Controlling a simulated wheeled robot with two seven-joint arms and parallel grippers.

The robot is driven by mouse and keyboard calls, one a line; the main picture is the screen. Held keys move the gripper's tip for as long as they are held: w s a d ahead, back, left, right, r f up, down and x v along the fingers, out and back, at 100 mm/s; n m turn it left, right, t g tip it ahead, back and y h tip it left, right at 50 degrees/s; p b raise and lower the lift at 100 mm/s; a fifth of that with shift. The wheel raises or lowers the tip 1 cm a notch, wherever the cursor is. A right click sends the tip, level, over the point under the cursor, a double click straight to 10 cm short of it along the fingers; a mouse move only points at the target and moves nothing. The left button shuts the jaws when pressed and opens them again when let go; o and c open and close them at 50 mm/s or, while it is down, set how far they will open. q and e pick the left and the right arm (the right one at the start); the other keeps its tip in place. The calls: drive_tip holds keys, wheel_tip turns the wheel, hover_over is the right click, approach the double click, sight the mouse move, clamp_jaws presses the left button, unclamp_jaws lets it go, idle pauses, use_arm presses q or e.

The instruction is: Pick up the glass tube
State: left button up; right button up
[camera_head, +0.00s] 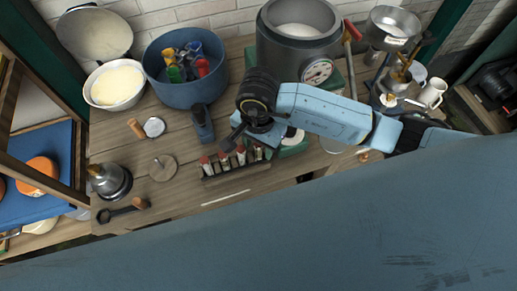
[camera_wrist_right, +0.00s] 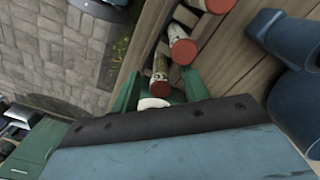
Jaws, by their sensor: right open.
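Several glass tubes with red caps (camera_head: 223,159) stand in a dark rack (camera_head: 236,171) near the front edge of the wooden table. My right gripper (camera_head: 236,137) is open just above and behind the rack, and its arm comes in from the right. In the right wrist view, red-capped tubes (camera_wrist_right: 182,49) run in a row ahead of the gripper. A labelled tube (camera_wrist_right: 160,74) shows between the two green finger-like parts; I cannot tell whether they touch it. The lower part of that tube is hidden. My left gripper is not in view.
A dark blue upright object (camera_head: 203,123) stands left of the gripper. A blue pot (camera_head: 186,94) with coloured items and a large grey pot with a gauge (camera_head: 318,70) stand behind. A flat round disc (camera_head: 162,168) lies left of the rack.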

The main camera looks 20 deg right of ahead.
drive_tip(key=shift+f, duration=0.4)
drive_tip(key=shift+c, duration=0.3)
clamp_jaws()
drive_tip(key=shift+r, duration=0.1)
wheel_tip(320, 180, up, 10)
drive_tip(key=shift+f+b, duration=0.1)
drive_tip(key=shift+b, duration=0.2)
